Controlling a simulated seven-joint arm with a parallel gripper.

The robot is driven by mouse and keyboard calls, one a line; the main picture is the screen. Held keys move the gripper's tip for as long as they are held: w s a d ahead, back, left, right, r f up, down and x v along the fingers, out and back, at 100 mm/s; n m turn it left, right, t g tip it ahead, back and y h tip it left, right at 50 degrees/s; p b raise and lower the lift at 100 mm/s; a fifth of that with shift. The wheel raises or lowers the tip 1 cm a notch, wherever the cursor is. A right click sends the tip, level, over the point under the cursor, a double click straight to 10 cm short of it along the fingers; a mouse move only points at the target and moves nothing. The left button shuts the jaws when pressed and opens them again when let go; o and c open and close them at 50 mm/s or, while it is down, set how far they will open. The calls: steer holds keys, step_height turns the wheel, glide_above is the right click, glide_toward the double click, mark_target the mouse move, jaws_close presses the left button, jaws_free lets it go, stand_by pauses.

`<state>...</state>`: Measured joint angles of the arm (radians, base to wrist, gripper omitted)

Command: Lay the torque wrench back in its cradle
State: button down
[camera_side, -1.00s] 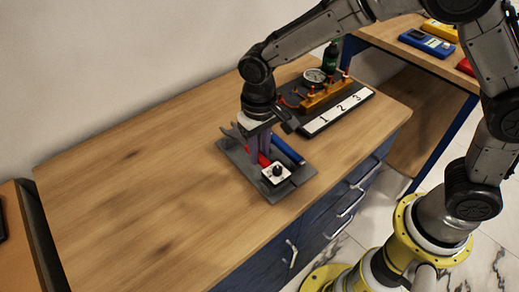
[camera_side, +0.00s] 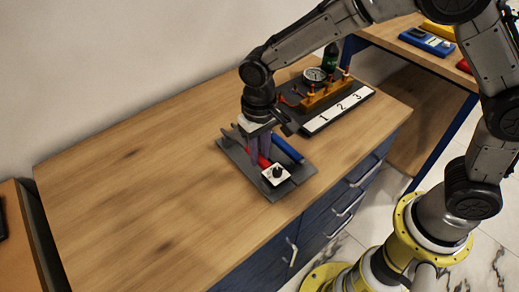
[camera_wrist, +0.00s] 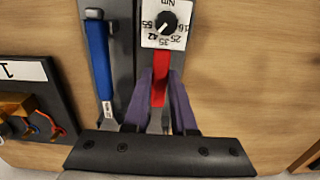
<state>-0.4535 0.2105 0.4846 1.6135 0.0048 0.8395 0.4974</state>
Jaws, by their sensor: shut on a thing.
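The torque wrench, seen as a red-handled tool (camera_wrist: 160,78), is between the two purple fingers of my gripper (camera_wrist: 161,88), which is shut on it. In the side view its red handle (camera_side: 263,162) shows below my gripper (camera_side: 260,152), low over the dark grey cradle (camera_side: 238,158). I cannot tell whether the wrench touches the cradle floor. A white square dial (camera_wrist: 163,24) with a black knob and numbers stands at the handle's far end. The wrench's near end is hidden by my gripper body.
A blue-handled tool (camera_wrist: 99,60) lies alongside, to the left in the wrist view. A dark rig with a gauge (camera_side: 314,75) and a white strip numbered 1, 2, 3 (camera_side: 338,111) stands behind right. The wooden bench top (camera_side: 130,190) is clear at left.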

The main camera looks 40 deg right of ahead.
steer(key=shift+f, duration=0.3)
steer(key=c, duration=0.7)
jaws_free()
steer(key=shift+o, duration=0.2)
step_height(320, 180, up, 14)
